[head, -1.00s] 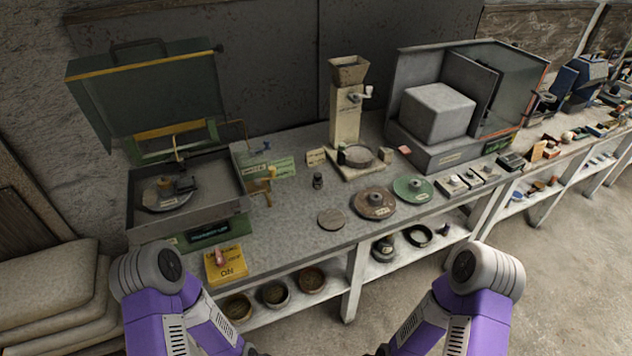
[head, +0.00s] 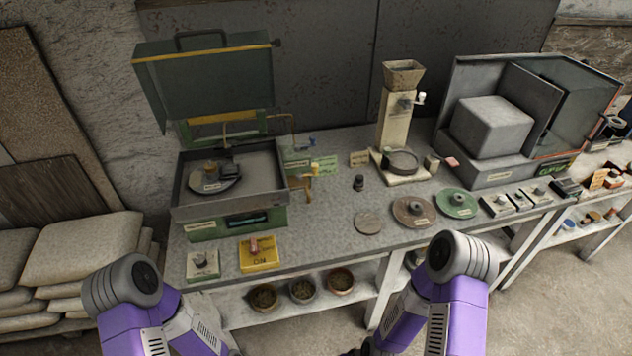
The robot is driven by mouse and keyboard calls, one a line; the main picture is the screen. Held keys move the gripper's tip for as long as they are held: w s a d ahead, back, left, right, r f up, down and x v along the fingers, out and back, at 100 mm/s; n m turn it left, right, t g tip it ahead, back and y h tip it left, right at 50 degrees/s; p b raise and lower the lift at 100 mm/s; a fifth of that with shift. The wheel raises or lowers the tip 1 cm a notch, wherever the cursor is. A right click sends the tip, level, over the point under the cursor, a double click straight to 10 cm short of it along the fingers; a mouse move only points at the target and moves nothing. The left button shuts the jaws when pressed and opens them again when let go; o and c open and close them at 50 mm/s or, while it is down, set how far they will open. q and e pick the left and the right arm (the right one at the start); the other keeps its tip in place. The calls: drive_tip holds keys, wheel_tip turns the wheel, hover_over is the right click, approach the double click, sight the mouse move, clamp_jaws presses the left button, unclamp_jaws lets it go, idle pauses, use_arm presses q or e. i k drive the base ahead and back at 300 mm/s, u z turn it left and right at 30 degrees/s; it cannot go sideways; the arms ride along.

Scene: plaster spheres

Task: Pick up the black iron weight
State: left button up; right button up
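A small black weight (head: 358,183) stands upright on the grey bench top, left of the grinder-like machine and behind a flat grey disc (head: 369,222). It looks like the black iron weight, but it is small in the head view. My two purple and grey arms come in at the bottom of the head view. Both grippers are out of the picture or hidden below its lower edge. Neither arm touches the weight.
The bench top (head: 325,225) is clear around the weight. An open green case (head: 230,190) stands left; a hopper machine (head: 396,125) and brown (head: 414,211) and green (head: 456,203) discs stand right. A yellow box (head: 259,254) lies near the front edge. Bowls sit on the lower shelf.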

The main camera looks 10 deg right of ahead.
sight(358, 184)
drive_tip(key=u, duration=3.75)
drive_tip(key=k, duration=2.95)
drive_tip(key=z, duration=1.4)
